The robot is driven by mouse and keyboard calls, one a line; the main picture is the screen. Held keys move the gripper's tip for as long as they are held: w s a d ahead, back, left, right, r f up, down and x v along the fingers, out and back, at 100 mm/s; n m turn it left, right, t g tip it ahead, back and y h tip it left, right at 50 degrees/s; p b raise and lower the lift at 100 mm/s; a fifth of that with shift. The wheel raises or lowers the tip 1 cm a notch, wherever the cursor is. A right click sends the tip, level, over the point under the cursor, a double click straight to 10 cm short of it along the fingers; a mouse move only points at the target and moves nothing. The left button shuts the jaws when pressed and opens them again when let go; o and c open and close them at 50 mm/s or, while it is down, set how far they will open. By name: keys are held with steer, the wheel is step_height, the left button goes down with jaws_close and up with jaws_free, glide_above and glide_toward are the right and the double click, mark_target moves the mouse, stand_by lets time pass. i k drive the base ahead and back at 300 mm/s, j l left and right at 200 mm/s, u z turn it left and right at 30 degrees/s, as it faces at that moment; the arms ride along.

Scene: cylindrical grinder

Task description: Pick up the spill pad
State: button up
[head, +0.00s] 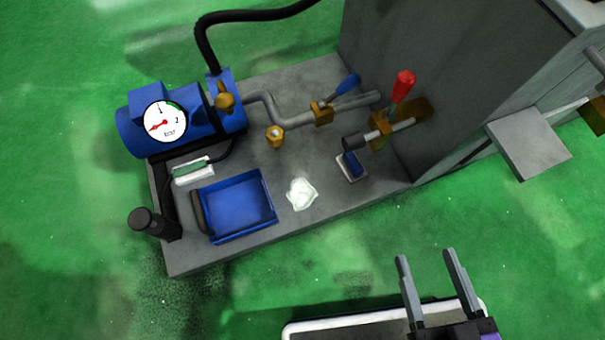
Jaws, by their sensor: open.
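The spill pad looks to be the white, crumpled piece (301,194) lying on the grey machine base, just right of a blue tray. It is uncovered and apart from the tray. My gripper (427,258) is at the lower right, its two grey fingers spread apart with nothing between them. It is to the right of and below the pad in the picture, well apart from it.
The blue tray (237,206) and a green-and-white block (193,169) stand left of the pad. A blue pump with a gauge (165,121), a grey pipe (285,122), and red-handled (403,86) and blue-handled (347,84) valves stand behind. A grey housing (440,70) rises at right.

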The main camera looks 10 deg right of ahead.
mark_target(350, 166)
steer(key=i+u, duration=0.3)
steer(key=u, duration=0.2)
steer(key=i+u, duration=0.45)
steer(key=k+l, duration=0.05)
steer(key=k, duration=0.05)
